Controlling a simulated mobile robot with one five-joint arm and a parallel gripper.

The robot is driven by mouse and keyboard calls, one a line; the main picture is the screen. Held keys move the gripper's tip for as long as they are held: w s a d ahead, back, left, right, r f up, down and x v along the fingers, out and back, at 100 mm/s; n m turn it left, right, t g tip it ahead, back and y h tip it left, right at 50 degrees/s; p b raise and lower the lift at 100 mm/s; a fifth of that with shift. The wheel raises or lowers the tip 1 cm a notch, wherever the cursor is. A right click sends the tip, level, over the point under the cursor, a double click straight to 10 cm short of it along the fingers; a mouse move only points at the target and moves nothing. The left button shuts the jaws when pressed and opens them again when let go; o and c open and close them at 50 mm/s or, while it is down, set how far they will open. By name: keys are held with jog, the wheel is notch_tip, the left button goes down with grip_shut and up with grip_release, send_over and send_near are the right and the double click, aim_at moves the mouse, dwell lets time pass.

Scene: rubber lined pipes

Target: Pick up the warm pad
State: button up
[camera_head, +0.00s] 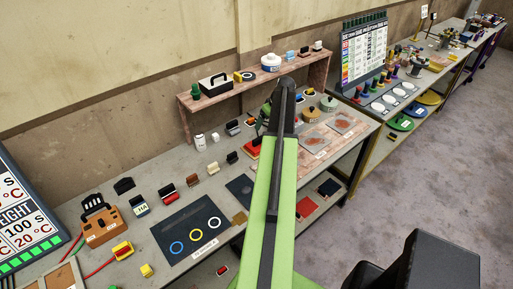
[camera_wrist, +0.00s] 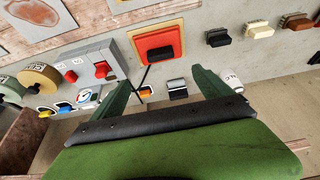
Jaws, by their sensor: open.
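A red plate with an orange border (camera_wrist: 138,45) lies on the bench in the wrist view, and a dark block (camera_wrist: 160,55) sits on its middle. I take this block to be the warm pad, but no label shows it. In the head view the red plate (camera_head: 251,151) is partly hidden by my arm, and I cannot make out the block there. My gripper (camera_wrist: 163,82) is open and empty, its green fingers apart, with the plate just past the fingertips in the picture. In the head view my gripper (camera_head: 263,122) is over the bench beside the plate.
A black block (camera_wrist: 219,37), a cream block (camera_wrist: 260,31) and a brown block (camera_wrist: 294,22) stand right of the plate in the wrist view. A grey box with red knobs (camera_wrist: 88,68) stands close on the left. A raised shelf (camera_head: 235,92) runs behind.

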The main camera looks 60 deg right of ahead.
jog(key=b, duration=1)
send_near(258, 138)
jog(key=x, duration=0.5)
jog(key=shift+s+d+f, duration=0.15)
jog(key=shift+f, duration=0.15)
jog(key=shift+p, duration=0.35)
jog(key=b+x, duration=0.5)
jog(key=shift+w+f, duration=0.1)
jog(key=shift+w, duration=0.2)
jog(key=shift+r, duration=0.25)
grip_shut()
